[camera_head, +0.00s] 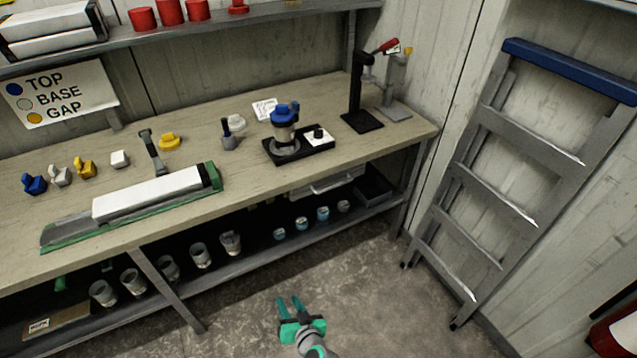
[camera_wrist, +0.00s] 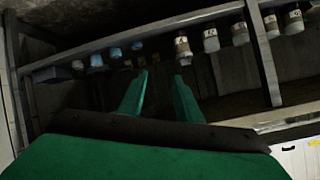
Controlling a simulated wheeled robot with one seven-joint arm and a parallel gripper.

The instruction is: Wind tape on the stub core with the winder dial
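A black-based device (camera_head: 270,153) stands on the workbench right of its middle. On its left part a short grey-beige core (camera_head: 284,131) stands upright, with a blue cap (camera_head: 285,112) on top. On its right part is a white plate (camera_head: 311,141) with a black knob (camera_head: 319,132), which looks like the winder dial. I cannot tell whether tape is on the core. My gripper (camera_head: 289,302) is empty and open, over the floor in front of the bench and well away from the device. Its two green fingers (camera_wrist: 160,95) stand apart in the wrist view.
The workbench (camera_head: 246,183) carries a long white core in a green-ended tray (camera_head: 215,178), small blue, white and yellow pieces, and a black press (camera_head: 362,122). Several cups (camera_head: 201,256) line the lower shelf. A ladder (camera_head: 500,195) leans at right. Floor (camera_head: 375,290) ahead is clear.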

